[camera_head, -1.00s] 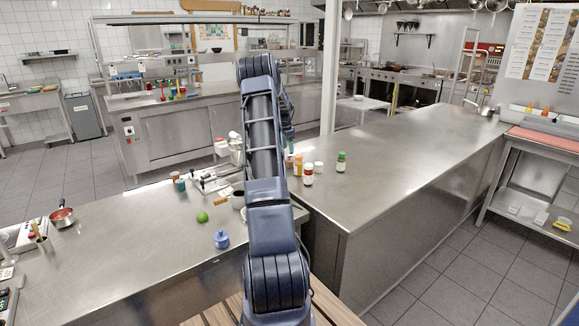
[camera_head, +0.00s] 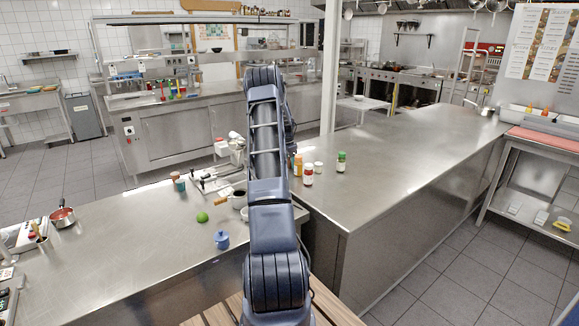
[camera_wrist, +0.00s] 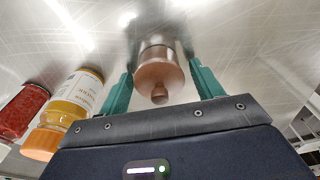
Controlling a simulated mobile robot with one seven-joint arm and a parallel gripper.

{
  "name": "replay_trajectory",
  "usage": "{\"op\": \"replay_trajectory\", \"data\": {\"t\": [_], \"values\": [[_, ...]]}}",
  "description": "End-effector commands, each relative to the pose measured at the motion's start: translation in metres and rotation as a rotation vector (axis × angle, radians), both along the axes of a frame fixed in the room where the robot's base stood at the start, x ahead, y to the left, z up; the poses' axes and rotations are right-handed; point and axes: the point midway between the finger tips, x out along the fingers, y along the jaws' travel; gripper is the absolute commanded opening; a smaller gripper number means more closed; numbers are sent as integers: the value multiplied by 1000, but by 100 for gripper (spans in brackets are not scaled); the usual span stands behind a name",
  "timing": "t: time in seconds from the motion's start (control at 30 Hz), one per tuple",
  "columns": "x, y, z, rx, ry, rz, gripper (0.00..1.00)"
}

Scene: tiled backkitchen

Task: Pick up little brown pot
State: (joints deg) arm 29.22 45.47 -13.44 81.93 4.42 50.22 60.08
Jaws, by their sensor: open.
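The little brown pot (camera_wrist: 158,74) shows in the wrist view, with a small round knob on top and a shiny lower part. It stands on the steel counter between the two teal fingers of my gripper (camera_wrist: 160,68). The gripper is open, with one finger on each side of the pot. A narrow gap shows beside each finger. In the head view the pot and the gripper are hidden behind my arm.
In the head view, a green-topped jar (camera_head: 341,161) and a red-labelled jar (camera_head: 308,174) stand right of my arm. The counter (camera_head: 400,165) is clear further right.

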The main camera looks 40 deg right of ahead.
Motion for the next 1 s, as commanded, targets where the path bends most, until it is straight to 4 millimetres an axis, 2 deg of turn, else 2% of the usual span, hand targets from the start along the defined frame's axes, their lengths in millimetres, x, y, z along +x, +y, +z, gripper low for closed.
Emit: {"op": "replay_trajectory", "data": {"t": [0.03,0.3,0.37,0.63,0.77,0.87,1.0], "values": [[0,0,0,0,0,0,62],[0,0,0,0,0,0,9],[0,0,0,0,0,0,0],[0,0,1,0,0,0,0],[0,0,8,-1,0,0,0],[1,0,21,-2,-2,0,0],[1,0,50,-3,-2,1,0]]}}
